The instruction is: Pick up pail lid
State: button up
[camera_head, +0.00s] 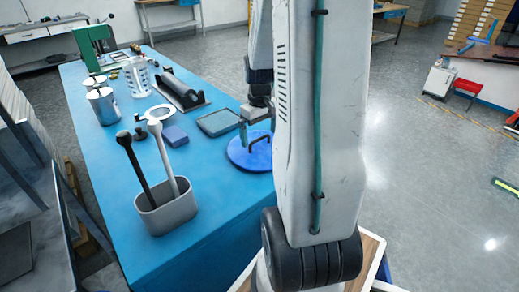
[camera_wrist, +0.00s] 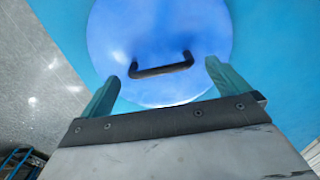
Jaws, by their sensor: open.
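The pail lid (camera_head: 240,154) is a round blue disc lying flat on the blue table, near its right edge. A dark arched handle (camera_head: 259,139) stands up from the lid's middle. In the wrist view the lid (camera_wrist: 160,30) fills the upper middle, and its handle (camera_wrist: 162,69) lies ahead of the fingertips. My gripper (camera_wrist: 163,85) is open and empty, with one greenish finger to each side of the handle's line. In the head view my gripper (camera_head: 257,122) is just above the lid, and my arm hides the lid's right part.
The blue table (camera_head: 215,235) also holds a grey bin (camera_head: 168,212) with two upright tools, a dark tray (camera_head: 217,122), a blue block (camera_head: 175,136), a white ring (camera_head: 159,111), a dark roller (camera_head: 180,88) and metal cylinders (camera_head: 103,105). The front table area is bare.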

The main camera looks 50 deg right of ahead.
aim_at(260, 139)
jog(key=shift+f, duration=1.5)
jog(key=c, duration=0.9)
